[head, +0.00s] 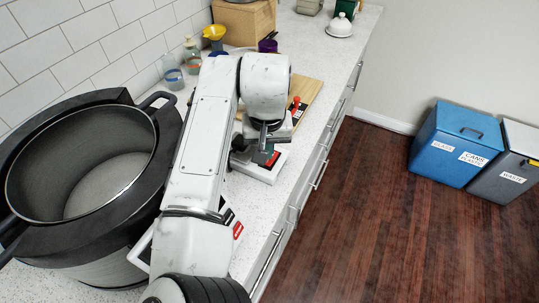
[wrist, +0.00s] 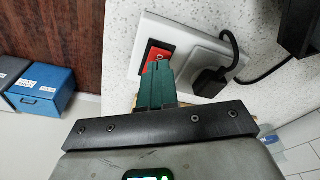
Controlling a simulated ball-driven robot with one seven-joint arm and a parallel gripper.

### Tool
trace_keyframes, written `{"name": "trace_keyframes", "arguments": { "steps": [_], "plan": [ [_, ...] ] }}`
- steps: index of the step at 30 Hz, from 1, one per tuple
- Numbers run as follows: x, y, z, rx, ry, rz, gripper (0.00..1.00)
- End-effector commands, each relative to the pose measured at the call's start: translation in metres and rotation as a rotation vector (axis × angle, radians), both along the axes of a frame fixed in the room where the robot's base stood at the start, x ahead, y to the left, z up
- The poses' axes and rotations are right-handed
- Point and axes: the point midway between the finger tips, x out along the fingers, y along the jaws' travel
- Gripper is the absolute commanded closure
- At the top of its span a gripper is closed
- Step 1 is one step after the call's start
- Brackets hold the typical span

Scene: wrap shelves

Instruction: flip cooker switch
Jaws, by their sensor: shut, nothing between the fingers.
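The cooker switch is a red rocker (wrist: 160,52) on a white socket plate (wrist: 187,38) on the counter. A black plug (wrist: 211,80) with a cable sits in the plate to the right of the rocker. My gripper (wrist: 157,70) is shut and empty, its green fingertips over the lower edge of the red rocker; I cannot tell whether they touch it. In the head view my gripper (head: 263,147) is just above the white plate (head: 258,174), and the red part (head: 272,158) shows beside it. A large dark cooker pot (head: 85,190) stands at the left.
Another white plate with a red switch (head: 237,230) is partly hidden behind my arm. A wooden board (head: 308,92), bottles (head: 192,55) and a yellow funnel (head: 214,31) stand farther back. The floor right of the counter is clear up to the blue bin (head: 440,145) and grey bin (head: 490,175).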

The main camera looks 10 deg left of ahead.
Motion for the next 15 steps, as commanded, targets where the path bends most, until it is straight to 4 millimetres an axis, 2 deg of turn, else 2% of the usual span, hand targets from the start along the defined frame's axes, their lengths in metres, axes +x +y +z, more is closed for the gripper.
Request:
{"name": "trace_keyframes", "arguments": {
  "steps": [15],
  "plan": [
    [0.0001, 0.0, -0.0043, 0.0, 0.0, 0.0, 1.0]
  ]
}}
